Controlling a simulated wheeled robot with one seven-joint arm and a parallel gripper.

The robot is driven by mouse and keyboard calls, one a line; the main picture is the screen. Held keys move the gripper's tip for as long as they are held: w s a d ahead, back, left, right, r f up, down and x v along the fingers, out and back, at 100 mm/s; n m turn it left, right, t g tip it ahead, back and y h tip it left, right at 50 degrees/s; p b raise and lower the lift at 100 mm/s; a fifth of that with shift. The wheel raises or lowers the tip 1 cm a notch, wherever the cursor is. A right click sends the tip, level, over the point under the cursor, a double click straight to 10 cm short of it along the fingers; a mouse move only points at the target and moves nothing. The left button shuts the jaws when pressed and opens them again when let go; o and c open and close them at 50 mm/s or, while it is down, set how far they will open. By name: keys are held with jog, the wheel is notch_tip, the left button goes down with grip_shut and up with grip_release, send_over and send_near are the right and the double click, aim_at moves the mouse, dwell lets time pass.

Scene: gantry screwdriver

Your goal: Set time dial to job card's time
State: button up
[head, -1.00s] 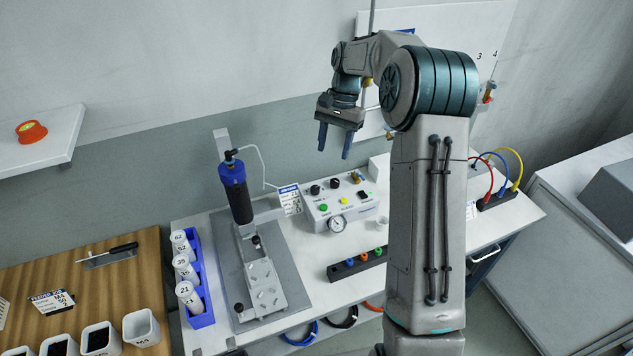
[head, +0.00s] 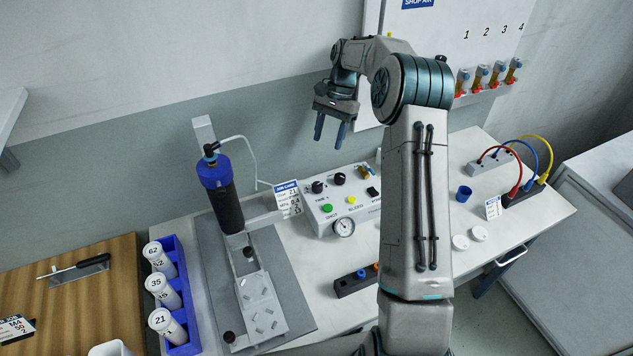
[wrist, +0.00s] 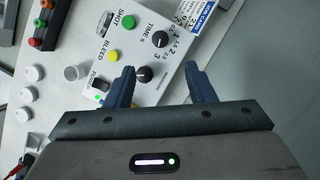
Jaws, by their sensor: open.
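In the wrist view the dial (wrist: 160,39) sits by the "TIME s" label and a number scale. Its pointer is too small to read surely. The job card (head: 289,198) stands at the box's left; its small print is only partly legible. The card's edge also shows in the wrist view (wrist: 196,12). My gripper (head: 330,138) is open and empty above the box, apart from the dial. In the wrist view a second black knob (wrist: 144,74) appears between my fingers.
The box also has a green button (head: 327,208), a yellow button (head: 351,200) and a gauge (head: 344,227). A blue-capped dispenser (head: 220,185) on a stand is to the left. The wall panel (head: 455,45) is behind my arm. The air above the box's front is free.

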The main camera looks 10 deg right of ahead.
aim_at(317, 184)
jog(key=p+x, duration=0.1)
jog(key=x, duration=0.6)
jog(key=p+x, duration=0.1)
jog(key=x, duration=0.6)
jog(key=shift+w+d+f, duration=0.1)
jog(key=shift+d, duration=0.1)
jog(key=c, duration=1)
